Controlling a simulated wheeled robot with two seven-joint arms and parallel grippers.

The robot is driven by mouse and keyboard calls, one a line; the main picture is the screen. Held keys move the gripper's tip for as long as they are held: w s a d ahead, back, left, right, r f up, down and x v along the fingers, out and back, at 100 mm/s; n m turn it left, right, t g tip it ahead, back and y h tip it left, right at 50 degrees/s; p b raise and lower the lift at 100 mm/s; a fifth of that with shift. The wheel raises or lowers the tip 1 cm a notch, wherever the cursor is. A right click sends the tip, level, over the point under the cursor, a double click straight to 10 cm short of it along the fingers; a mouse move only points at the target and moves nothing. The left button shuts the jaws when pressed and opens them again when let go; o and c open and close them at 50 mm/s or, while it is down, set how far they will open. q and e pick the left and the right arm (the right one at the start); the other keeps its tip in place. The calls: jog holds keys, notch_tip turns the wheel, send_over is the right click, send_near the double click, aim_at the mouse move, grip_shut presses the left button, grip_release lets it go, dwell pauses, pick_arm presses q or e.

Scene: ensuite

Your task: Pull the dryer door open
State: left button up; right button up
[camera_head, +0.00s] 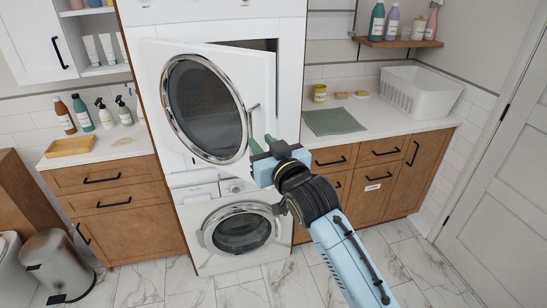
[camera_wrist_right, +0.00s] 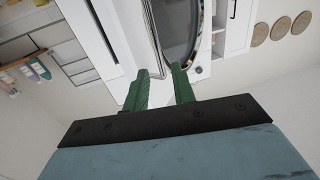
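The dryer door (camera_head: 262,75) is a white panel with a round, chrome-rimmed dark window (camera_head: 205,108). It stands ajar, with a dark gap (camera_head: 262,44) along its top right. Its upright metal bar handle (camera_head: 250,122) is at the door's right side; it also shows in the right wrist view (camera_wrist_right: 154,38). My right gripper (camera_head: 262,141) is at the handle's lower end. In the right wrist view its green fingers (camera_wrist_right: 160,74) are apart, with the bar's end between or just beyond the tips. I cannot tell whether they touch it. My left gripper is not in view.
A washer (camera_head: 240,232) stands below the dryer. Wooden cabinets with counters flank both sides; the right counter holds a green cloth (camera_head: 333,121) and a white basket (camera_head: 420,92). A grey bin (camera_head: 55,262) stands at lower left. The marble floor in front is clear.

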jog(key=shift+v, duration=2.6)
jog(key=shift+c, duration=0.4)
